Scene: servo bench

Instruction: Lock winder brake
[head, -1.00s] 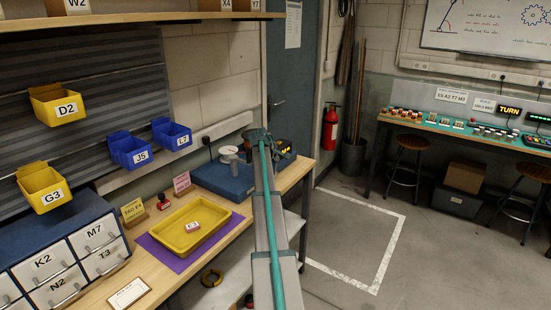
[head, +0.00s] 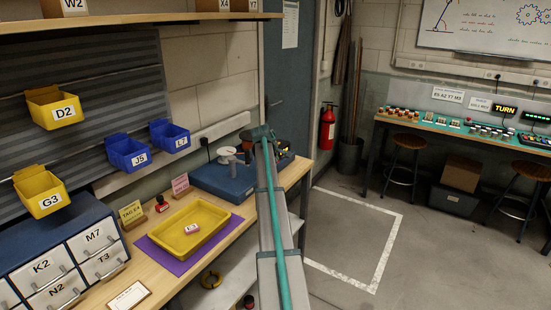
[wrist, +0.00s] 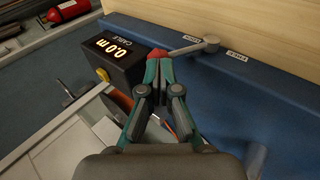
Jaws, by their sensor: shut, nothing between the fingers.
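The winder stands on a blue base (head: 222,182) at the far end of the wooden bench in the head view, with a pale spool (head: 227,155) on it. In the wrist view the blue base (wrist: 240,90) carries a grey brake lever (wrist: 188,48), its round hub (wrist: 211,43) to the right and a red end (wrist: 157,54) to the left.
A black cable counter (wrist: 110,60) reading 0.0 m stands left of my fingers. A yellow tray (head: 188,232) on a purple mat and small signs stand nearer on the bench. Blue and yellow bins hang on the wall. The marked floor (head: 345,235) to the right is clear.

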